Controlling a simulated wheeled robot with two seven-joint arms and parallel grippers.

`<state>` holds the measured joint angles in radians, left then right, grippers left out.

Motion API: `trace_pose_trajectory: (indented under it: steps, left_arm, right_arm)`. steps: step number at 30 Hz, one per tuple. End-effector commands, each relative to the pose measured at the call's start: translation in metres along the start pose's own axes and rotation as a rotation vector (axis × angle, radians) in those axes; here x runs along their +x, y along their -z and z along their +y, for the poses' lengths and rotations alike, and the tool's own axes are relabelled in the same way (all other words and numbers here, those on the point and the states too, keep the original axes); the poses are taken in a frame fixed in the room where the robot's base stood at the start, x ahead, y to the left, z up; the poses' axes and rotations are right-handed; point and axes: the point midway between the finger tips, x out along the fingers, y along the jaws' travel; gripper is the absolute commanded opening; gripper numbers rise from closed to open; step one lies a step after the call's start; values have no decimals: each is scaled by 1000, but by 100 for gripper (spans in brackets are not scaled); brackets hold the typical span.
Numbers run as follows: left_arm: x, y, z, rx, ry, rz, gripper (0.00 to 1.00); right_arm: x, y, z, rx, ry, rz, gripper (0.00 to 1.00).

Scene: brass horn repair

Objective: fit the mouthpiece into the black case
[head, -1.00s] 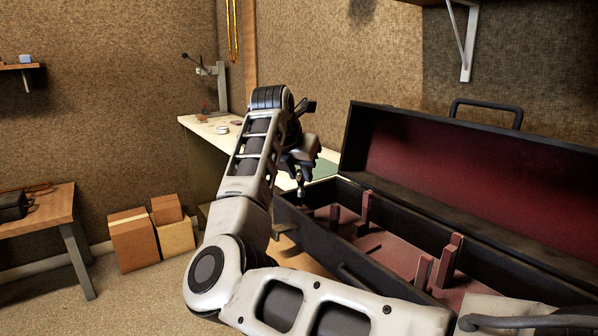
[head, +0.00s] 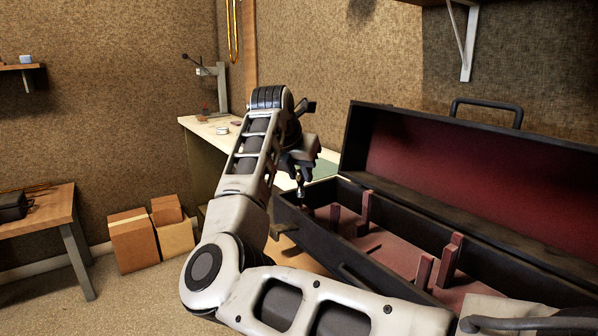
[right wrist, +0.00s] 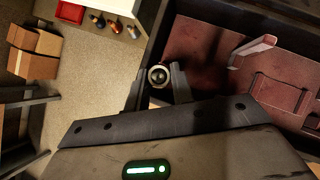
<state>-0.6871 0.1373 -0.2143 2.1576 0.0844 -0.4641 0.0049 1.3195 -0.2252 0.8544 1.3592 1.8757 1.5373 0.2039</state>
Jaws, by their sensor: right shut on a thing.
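The black case (head: 318,238) stands open at the right, with its lid raised at the back and a dusky red lining with upright posts. My right gripper (head: 300,174) is at the left end of the case in the head view, pointing down and shut on the small brass mouthpiece (head: 301,188). In the right wrist view the mouthpiece (right wrist: 159,75) shows end-on as a round rim between the fingertips (right wrist: 158,84), close to the dark case wall (right wrist: 158,20). I cannot tell whether it touches the case. My left gripper is not in view.
Red posts (head: 365,212) stand up inside the case. A pale workbench (head: 205,127) is behind my right arm. Cardboard boxes (head: 134,242) stand on the floor at left, beside a wooden table (head: 50,212).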

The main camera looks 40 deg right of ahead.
Motion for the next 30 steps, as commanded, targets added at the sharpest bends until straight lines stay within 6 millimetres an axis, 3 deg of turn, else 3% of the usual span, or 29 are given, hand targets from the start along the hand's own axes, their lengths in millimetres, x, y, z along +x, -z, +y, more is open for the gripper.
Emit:
trace_pose_trajectory:
  steps: [30]
  left_arm:
    - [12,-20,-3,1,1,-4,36]
  right_arm:
    - [22,16,0,0,0,0,4]
